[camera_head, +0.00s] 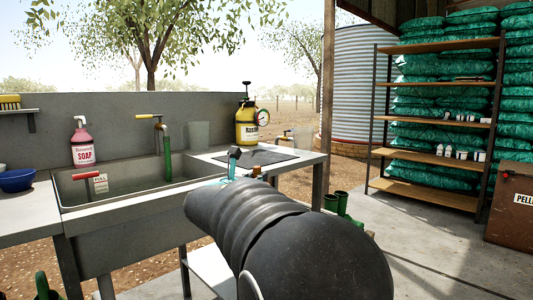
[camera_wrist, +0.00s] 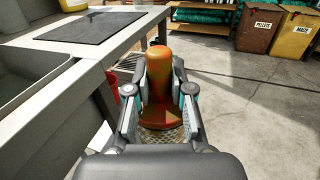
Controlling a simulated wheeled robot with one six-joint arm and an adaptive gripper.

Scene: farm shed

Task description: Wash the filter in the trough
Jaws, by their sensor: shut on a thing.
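My gripper (camera_wrist: 159,88) is shut on the filter (camera_wrist: 158,72), which shows an orange-brown rounded upper part and a mesh-like part low between the fingers. In the head view my arm hides most of the gripper; only a teal finger part and a bit of orange show beyond it. The grey trough (camera_head: 120,180) is set in the bench at left, with a brass tap (camera_head: 157,118) and a green hose (camera_head: 167,158) over it. In the wrist view the trough (camera_wrist: 30,72) is at the left. The filter is outside it, right of the bench edge.
A soap bottle (camera_head: 82,146) stands behind the trough and a blue bowl (camera_head: 17,180) at its left. A yellow sprayer (camera_head: 246,122) and dark mat (camera_head: 262,156) are on the right bench. Open floor lies right.

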